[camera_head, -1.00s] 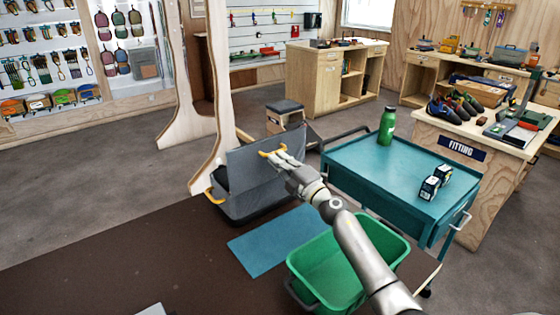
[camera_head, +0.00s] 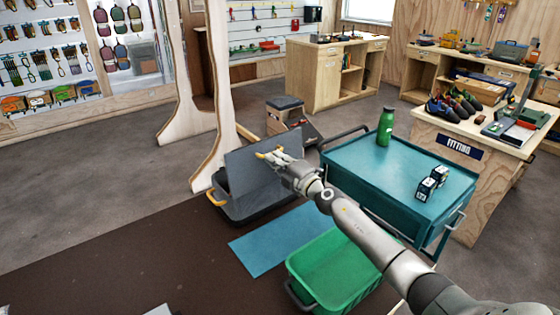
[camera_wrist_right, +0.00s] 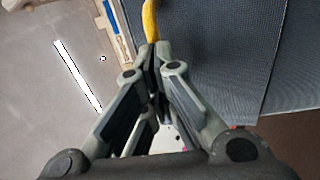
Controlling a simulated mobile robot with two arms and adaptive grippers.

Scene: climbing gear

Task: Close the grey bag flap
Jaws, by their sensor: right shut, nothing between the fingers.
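The grey bag (camera_head: 240,211) lies on the dark brown surface left of the teal cart, with a yellow handle on its left side. Its grey flap (camera_head: 250,172) stands raised and tilted, not lying flat over the bag. A yellow pull (camera_head: 267,155) is at the flap's upper edge. My right gripper (camera_head: 280,158) is shut and empty beside this pull. In the right wrist view the fingertips (camera_wrist_right: 152,58) meet just at the end of the yellow pull (camera_wrist_right: 150,22), and the grey flap (camera_wrist_right: 200,60) fills the right. My left gripper is out of view.
A green bin (camera_head: 330,262) and a blue mat (camera_head: 262,247) lie in front of the bag. The teal cart (camera_head: 350,160) at the right carries a green bottle (camera_head: 386,127) and small boxes. A wooden upright (camera_head: 222,100) stands close behind the bag.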

